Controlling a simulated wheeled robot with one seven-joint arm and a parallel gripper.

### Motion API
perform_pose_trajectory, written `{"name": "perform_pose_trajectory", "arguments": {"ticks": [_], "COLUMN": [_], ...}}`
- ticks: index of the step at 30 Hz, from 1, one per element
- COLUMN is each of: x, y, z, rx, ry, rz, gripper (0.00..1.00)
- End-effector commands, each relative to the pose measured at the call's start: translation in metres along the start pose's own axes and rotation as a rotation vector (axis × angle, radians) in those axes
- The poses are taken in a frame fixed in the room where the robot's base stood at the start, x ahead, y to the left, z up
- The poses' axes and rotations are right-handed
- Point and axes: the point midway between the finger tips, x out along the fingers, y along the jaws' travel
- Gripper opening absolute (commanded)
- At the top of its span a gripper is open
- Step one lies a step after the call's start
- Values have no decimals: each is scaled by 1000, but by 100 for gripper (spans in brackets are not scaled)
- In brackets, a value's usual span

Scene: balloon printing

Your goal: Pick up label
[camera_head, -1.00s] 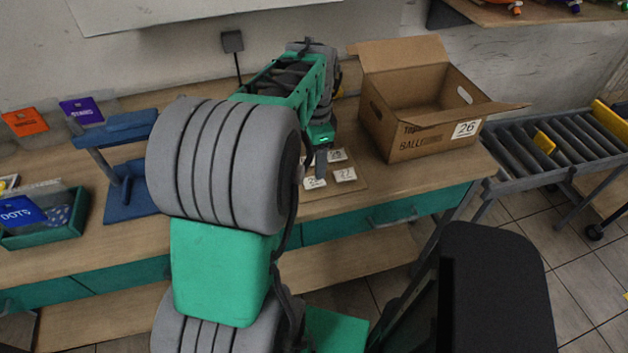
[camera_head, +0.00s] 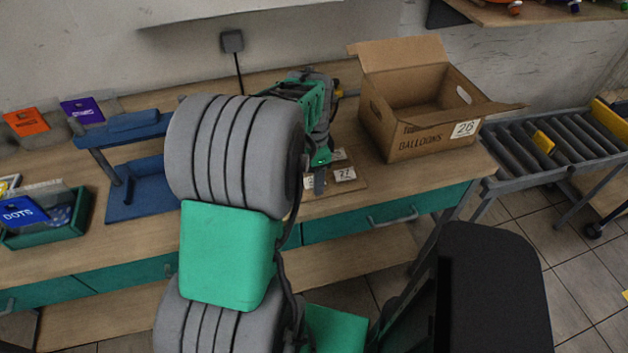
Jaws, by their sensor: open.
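Small white number labels lie on a thin brown board (camera_head: 357,184) on the workbench, left of the cardboard box. The label marked 27 (camera_head: 344,174) shows clearly on the board's right side. Another label (camera_head: 339,154) lies behind it, and one to the left (camera_head: 309,182) is partly covered by my gripper. My gripper (camera_head: 319,184) points down over the left part of the board. It looks empty; the gap between its fingers is hard to make out, and I cannot tell its exact height above the labels.
An open cardboard box (camera_head: 425,142) bearing a 26 label stands right of the board. A roller conveyor (camera_head: 560,145) is farther right. A blue stand (camera_head: 137,190) and a green bin (camera_head: 55,232) are at left.

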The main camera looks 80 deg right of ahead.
Motion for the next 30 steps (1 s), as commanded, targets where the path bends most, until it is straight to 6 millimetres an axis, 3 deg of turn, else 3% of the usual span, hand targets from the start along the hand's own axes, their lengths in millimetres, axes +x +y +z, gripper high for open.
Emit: {"name": "perform_pose_trajectory", "arguments": {"ticks": [9, 30], "x": [1, 1], "y": [0, 0], "z": [0, 0], "rx": [0, 0], "ry": [0, 0], "rz": [0, 0], "gripper": [58, 1]}}
